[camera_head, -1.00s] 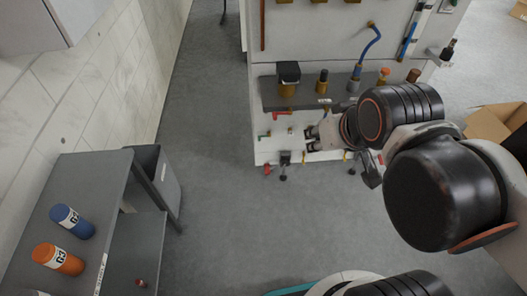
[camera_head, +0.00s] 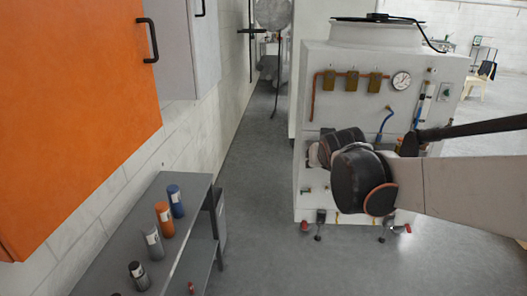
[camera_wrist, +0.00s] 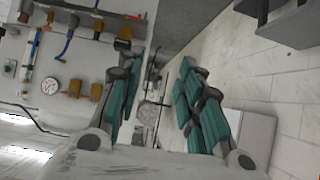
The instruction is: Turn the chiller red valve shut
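The white machine (camera_head: 310,95) stands ahead, right of centre in the head view. A small red fitting (camera_head: 304,226) shows at its lower left foot, and another red fitting (camera_head: 408,228) at its lower right. I cannot tell which red part is the chiller valve; part of the lower front is behind my arm. In the wrist view my gripper (camera_wrist: 156,75) is open, with its two teal-padded fingers apart and nothing between them. In the head view its fingers are hidden behind my wrist, in front of the machine's left side. The machine appears inverted at the wrist view's left.
A pressure gauge (camera_head: 401,81), a blue hose (camera_head: 386,122) and brass fittings (camera_head: 350,80) are on the machine front. A grey shelf (camera_head: 118,233) with several bottles stands at left, below an orange cabinet (camera_head: 75,110). Clear floor (camera_head: 250,185) lies between shelf and machine.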

